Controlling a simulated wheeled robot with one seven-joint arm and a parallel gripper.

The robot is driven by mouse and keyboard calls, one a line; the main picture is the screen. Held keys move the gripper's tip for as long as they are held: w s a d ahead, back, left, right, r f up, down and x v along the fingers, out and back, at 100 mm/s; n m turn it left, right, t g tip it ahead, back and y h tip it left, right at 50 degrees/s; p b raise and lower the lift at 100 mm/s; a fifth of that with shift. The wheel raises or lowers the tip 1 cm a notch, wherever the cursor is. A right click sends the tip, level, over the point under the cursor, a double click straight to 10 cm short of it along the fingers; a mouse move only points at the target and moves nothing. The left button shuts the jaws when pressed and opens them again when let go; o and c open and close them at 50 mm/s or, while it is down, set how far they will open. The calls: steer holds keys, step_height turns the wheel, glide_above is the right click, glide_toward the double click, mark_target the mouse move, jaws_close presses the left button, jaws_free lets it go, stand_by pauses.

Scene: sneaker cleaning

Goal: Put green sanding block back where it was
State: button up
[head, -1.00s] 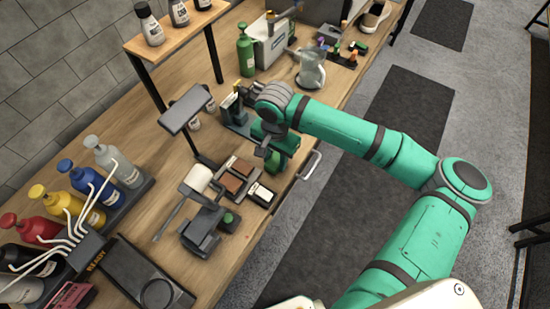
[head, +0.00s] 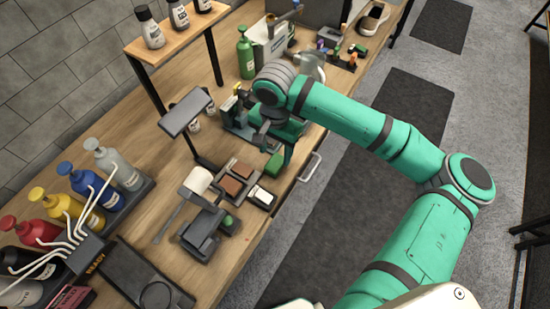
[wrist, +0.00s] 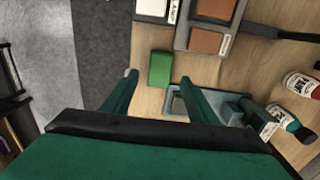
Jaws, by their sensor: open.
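The green sanding block (head: 273,166) lies on the wooden bench, just past the near end of a dark tray (head: 249,180). In the wrist view the block (wrist: 160,69) shows between and beyond the fingertips of my gripper (wrist: 160,82), on bare wood beside the tray and apart from it. My gripper (head: 279,143) is open and empty, with a finger on each side of the block in the picture. I cannot tell exactly how high the fingers are above the block.
A grey holder (wrist: 187,103) sits right of the block in the wrist view, with small bottles (wrist: 300,84) beyond it. The bench's front edge and a drawer handle (head: 311,167) are close by.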

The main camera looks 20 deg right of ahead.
mark_target(275, 164)
step_height(275, 164, up, 6)
steer(key=shift+f, duration=0.1)
stand_by(0.7)
